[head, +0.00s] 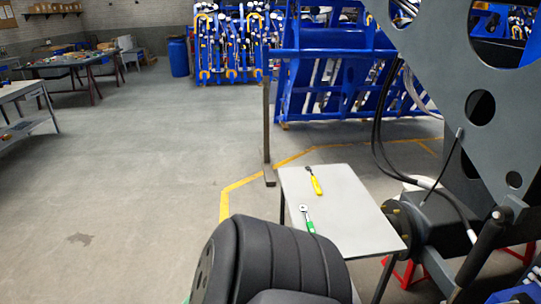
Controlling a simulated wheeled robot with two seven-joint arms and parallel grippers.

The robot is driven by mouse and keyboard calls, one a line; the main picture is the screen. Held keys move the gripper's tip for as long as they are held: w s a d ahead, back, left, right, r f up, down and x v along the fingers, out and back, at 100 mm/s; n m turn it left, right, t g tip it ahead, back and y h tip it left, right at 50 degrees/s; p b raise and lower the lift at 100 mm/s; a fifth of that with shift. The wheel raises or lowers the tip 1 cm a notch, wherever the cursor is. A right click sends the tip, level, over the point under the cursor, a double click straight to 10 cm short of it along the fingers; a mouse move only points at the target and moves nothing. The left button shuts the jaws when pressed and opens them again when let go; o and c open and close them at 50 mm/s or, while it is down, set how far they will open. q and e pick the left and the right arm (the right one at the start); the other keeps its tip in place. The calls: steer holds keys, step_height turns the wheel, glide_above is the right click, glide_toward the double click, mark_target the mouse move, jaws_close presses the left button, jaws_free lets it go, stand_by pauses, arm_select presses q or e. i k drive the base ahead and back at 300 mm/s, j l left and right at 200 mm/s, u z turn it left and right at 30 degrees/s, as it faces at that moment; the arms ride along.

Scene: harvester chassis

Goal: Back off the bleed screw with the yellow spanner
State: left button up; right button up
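The yellow spanner (316,185), with a yellow handle and a small dark head, lies flat on a small grey table (347,208) toward its far left side. A second tool with a green handle and a silver head (307,219) lies nearer, by the table's left edge. I cannot make out the bleed screw. A dark round hub with small yellowish studs (396,211) is on the machine just right of the table. Neither of my grippers is in view, and nothing touches the yellow spanner.
The grey chassis plate with round holes (446,80) and black hoses (378,125) fills the right side. Red stands (402,272) are under it. A dark upright post (267,130) stands behind the table. Blue racks (335,85) are farther back. The floor (130,160) at left is clear.

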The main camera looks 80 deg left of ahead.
mark_target(319, 192)
steer(key=i+u, duration=0.1)
steer(key=u, duration=2.15)
steer(key=i+l+z, duration=0.15)
steer(key=l+z, duration=0.25)
steer(key=i+l+z, duration=0.2)
steer(key=l+z, duration=0.2)
steer(key=i+l+z, duration=0.25)
steer(key=z, duration=0.15)
steer(key=l+u, duration=0.1)
steer(key=u, duration=1.7)
steer(key=i+j+u, duration=0.3)
steer(key=j, duration=0.3)
steer(key=i+j+u, duration=0.3)
steer(key=i+j, duration=0.2)
steer(key=i, duration=0.1)
